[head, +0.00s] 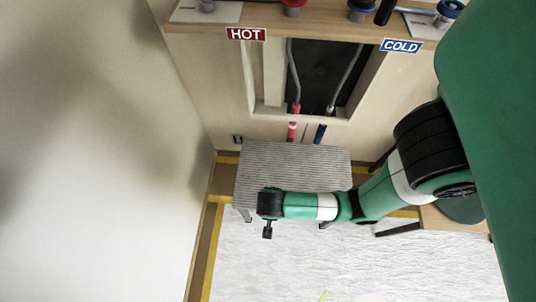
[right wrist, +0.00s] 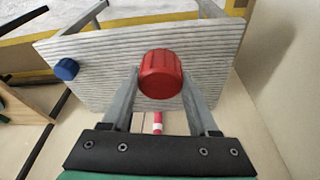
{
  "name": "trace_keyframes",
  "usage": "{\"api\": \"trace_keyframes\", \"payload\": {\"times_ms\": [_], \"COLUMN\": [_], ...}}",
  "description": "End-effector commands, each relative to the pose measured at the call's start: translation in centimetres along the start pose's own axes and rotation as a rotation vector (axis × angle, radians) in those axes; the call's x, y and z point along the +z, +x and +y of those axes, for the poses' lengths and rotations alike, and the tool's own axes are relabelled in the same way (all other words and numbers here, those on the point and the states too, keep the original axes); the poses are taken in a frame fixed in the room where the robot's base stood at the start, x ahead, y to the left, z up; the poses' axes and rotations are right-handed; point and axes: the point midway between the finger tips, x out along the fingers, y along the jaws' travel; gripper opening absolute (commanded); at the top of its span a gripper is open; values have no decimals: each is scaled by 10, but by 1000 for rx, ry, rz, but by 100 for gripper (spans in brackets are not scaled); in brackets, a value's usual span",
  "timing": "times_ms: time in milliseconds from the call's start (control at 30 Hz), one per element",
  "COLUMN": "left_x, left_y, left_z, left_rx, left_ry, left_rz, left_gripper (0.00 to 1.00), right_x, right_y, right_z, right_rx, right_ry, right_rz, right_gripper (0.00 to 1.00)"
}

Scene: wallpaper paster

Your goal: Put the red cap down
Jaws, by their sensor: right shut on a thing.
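The red cap (right wrist: 160,73) is between the two fingertips of my right gripper (right wrist: 160,78), which is shut on it. In the right wrist view it is over the grey ribbed top of a small stool (right wrist: 205,50); I cannot tell whether it touches the top. A blue cap (right wrist: 66,69) sits on the stool near its left edge in that view. In the head view the stool (head: 300,160) stands below the wall opening. My right wrist (head: 270,203) is over its near left part and hides the red cap. The blue cap is also hidden there. My left gripper is not in view.
A wall opening (head: 320,75) with two hoses is behind the stool, below a wooden shelf (head: 330,22) with HOT and COLD signs. A pale wall (head: 100,150) stands close on the left. The front floor (head: 350,265) is mostly clear.

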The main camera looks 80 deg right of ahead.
Motion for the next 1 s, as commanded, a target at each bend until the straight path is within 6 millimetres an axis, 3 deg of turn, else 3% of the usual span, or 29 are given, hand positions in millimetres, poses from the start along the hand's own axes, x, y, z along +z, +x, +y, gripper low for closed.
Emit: {"api": "trace_keyframes", "payload": {"times_ms": [133,367,500,833,1000], "left_x": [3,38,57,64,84], "left_y": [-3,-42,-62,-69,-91], "left_z": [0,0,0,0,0], "left_rx": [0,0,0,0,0], "left_ry": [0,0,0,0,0], "left_rz": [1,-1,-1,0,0], "left_gripper": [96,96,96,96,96], "right_x": [-12,-40,-46,-51,-47], "right_y": [16,63,96,110,140], "right_z": [-20,-75,-93,-106,-111], "right_rx": [2,-2,0,0,0], "right_ry": [9,10,4,1,0], "right_rz": [0,0,0,0,0], "right_gripper": [0,0,0,0,0]}}
